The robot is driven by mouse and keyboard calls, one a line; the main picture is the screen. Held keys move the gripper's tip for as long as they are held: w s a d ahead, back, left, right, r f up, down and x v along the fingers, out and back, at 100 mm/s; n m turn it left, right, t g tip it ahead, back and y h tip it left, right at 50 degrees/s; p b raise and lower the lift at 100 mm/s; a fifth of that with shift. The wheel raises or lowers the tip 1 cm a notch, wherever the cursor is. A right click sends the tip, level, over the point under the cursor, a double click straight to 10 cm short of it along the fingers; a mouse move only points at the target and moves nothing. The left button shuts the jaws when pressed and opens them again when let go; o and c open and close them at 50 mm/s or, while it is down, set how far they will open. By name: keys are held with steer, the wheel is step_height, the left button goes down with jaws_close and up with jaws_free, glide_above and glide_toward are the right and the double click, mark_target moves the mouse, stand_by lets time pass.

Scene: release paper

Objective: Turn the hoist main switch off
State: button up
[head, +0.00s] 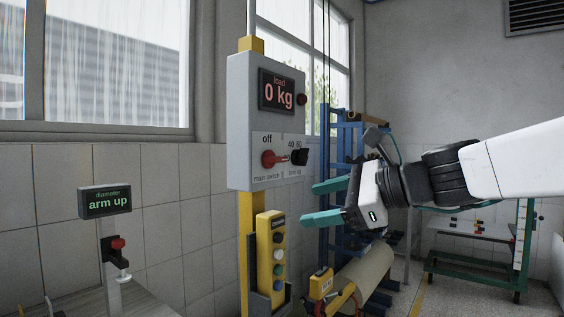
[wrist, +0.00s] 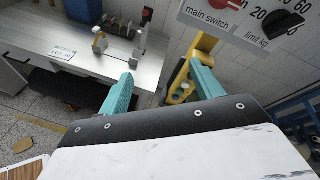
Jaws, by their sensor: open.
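The hoist main switch (head: 268,159) is a red rotary knob on the lower panel of a grey control box (head: 239,120). Its handle points right, and "off" is printed above it. In the wrist view the red knob (wrist: 229,3) is cut by the top edge, with "on" to its right. My gripper (head: 312,203) has teal fingers, open and empty. In the head view it is below and right of the switch, apart from it. In the wrist view my gripper (wrist: 161,72) has its fingers spread below and left of the switch panel.
A black limit knob (head: 300,157) sits right of the switch. A load display (head: 277,92) reads 0 kg. A yellow button pendant (head: 270,250) hangs below the box. A blue rack (head: 328,180) stands behind my gripper. A workbench (wrist: 60,30) shows in the wrist view.

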mark_target(281, 158)
steer(key=w+r+m+t+y, duration=0.2)
steer(key=w+r+m+t, duration=0.1)
steer(key=w+r+m, duration=0.4)
steer(key=x, duration=0.8)
steer(key=shift+w, duration=0.2)
steer(key=c, duration=1)
